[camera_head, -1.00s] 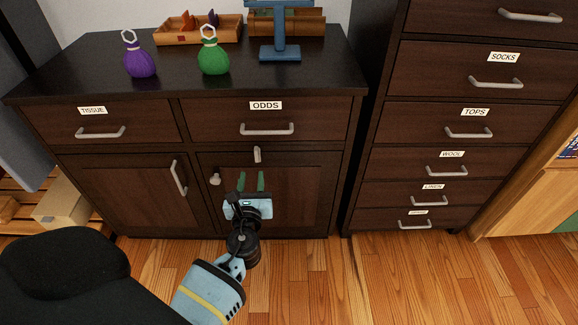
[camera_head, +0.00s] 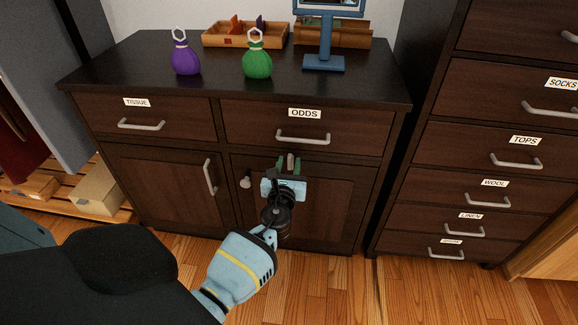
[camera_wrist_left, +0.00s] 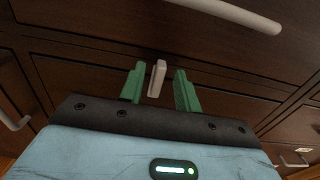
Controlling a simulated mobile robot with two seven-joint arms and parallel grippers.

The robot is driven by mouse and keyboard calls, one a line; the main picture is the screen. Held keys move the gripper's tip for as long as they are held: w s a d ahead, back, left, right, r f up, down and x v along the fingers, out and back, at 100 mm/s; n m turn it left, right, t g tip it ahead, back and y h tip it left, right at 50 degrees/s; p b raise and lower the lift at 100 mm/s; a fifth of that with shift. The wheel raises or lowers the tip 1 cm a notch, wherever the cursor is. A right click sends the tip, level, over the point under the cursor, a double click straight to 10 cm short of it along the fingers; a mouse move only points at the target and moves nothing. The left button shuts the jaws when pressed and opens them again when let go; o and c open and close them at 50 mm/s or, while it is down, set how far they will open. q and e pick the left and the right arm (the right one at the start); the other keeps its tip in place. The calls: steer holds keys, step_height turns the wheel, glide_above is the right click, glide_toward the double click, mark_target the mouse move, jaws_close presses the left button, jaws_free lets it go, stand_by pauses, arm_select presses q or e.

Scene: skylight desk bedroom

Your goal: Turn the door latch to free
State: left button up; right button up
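The door latch (camera_head: 290,162) is a small pale grey upright tab on the dark wooden frame, just above the right cabinet door (camera_head: 340,200) and below the ODDS drawer. It also shows in the left wrist view (camera_wrist_left: 157,78). My left gripper (camera_head: 289,165) is at the latch, its two green fingers open on either side of it. In the left wrist view the gripper (camera_wrist_left: 158,87) shows a gap between the latch and each finger. The lower part of the latch is hidden in the head view. My right gripper is not in view.
A round door knob (camera_head: 245,182) sits left of my gripper. The ODDS drawer handle (camera_head: 303,138) juts out just above the latch. Purple (camera_head: 186,60) and green (camera_head: 257,64) bags stand on the cabinet top. A tall drawer unit (camera_head: 440,190) stands to the right.

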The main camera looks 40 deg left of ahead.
arm_select(q)
jaws_close()
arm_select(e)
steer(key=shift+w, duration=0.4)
arm_select(q)
steer(key=shift+n, duration=0.3)
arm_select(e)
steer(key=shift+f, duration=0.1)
arm_select(q)
steer(key=shift+s+a+f+n+b, duration=0.15)
steer(key=shift+n+b, duration=1.05)
steer(key=shift+n, duration=1.75)
steer(key=shift+s+a+f+n+b, duration=0.1)
steer(key=shift+a+f+n+b, duration=0.15)
steer(key=shift+n+b, duration=1.85)
steer(key=shift+s+a+f+n+b, duration=0.1)
steer(key=shift+f+n+b, duration=0.2)
steer(key=shift+n, duration=3.45)
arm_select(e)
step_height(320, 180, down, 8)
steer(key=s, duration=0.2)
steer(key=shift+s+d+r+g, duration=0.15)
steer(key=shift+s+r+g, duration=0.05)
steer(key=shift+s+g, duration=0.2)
